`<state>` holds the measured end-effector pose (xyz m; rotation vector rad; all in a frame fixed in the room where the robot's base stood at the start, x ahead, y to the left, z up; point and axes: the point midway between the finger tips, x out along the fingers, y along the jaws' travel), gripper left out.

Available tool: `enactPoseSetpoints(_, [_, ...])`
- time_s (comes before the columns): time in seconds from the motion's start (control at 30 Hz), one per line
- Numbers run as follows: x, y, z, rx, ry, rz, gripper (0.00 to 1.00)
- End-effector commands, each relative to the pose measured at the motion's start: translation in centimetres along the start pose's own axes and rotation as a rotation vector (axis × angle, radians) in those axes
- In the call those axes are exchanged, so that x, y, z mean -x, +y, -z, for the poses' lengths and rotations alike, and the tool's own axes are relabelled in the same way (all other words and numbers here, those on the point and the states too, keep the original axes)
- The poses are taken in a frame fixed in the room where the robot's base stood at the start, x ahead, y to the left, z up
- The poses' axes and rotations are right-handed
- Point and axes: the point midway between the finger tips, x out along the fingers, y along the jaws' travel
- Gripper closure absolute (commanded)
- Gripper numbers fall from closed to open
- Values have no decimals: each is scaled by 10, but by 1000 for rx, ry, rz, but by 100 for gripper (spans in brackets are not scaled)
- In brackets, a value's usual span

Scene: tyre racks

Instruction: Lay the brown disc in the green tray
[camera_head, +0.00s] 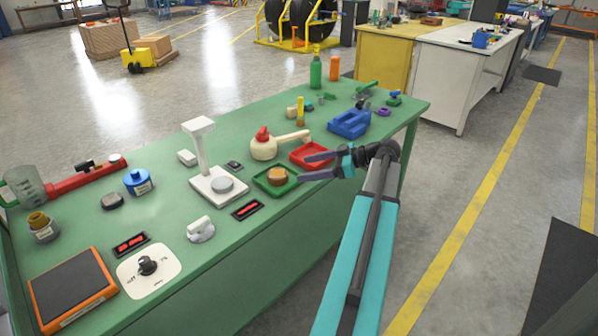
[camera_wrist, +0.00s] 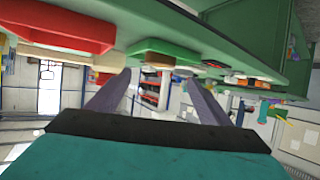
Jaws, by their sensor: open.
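The brown disc (camera_head: 278,174) lies in the green tray (camera_head: 262,186) near the front edge of the green bench. The green tray also shows in the upside-down wrist view (camera_wrist: 172,47). My gripper (camera_head: 306,166) is open, with its two dark fingers apart and pointing left toward the tray. The fingertips are just right of the disc, and nothing shows between them. In the wrist view the gripper (camera_wrist: 157,78) also has a clear gap between its fingers. I cannot tell the exact gap between the fingertips and the disc.
A red tray (camera_head: 299,152) lies just behind my gripper, and a blue bin (camera_head: 349,124) stands farther back. A white stand (camera_head: 216,187) is left of the green tray. Open floor lies right of the bench.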

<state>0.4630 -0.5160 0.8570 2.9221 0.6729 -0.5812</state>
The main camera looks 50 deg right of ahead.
Motion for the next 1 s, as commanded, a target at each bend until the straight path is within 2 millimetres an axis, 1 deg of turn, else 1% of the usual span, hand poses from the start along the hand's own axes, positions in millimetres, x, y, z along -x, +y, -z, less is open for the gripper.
enactPoseSetpoints(0.03, [6,1,0,0,0,-1,27])
enactPoseSetpoints(0.1, [12,1,0,0,0,-2,27])
enactPoseSetpoints(0.23, [18,0,0,0,0,0,27])
enactPoseSetpoints(1.0, [19,0,0,0,0,0,27])
